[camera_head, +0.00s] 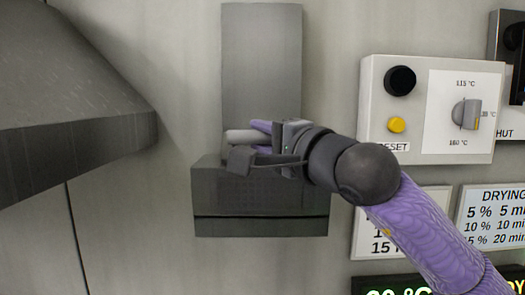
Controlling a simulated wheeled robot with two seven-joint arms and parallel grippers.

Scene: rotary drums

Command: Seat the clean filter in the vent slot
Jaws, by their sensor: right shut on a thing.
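My right gripper (262,138) comes in from the right and is shut on a pale grey, round-ended bar (240,136). The bar lies about level, just above the front of a dark grey box (262,222). The box sits at the foot of a tall grey duct (262,55) on the wall and has a thin dark line across its lower front. The gripper hides the box's upper part, so I cannot tell where the vent slot opens or whether the bar belongs to the clean filter. My left gripper is not in view.
A control panel (376,140) with a black knob, yellow reset button and temperature dial is on the wall at right. Signs (490,215) and a lit display (400,288) are below it. A dark sloping hood (70,110) juts in at left. The wall below the box is clear.

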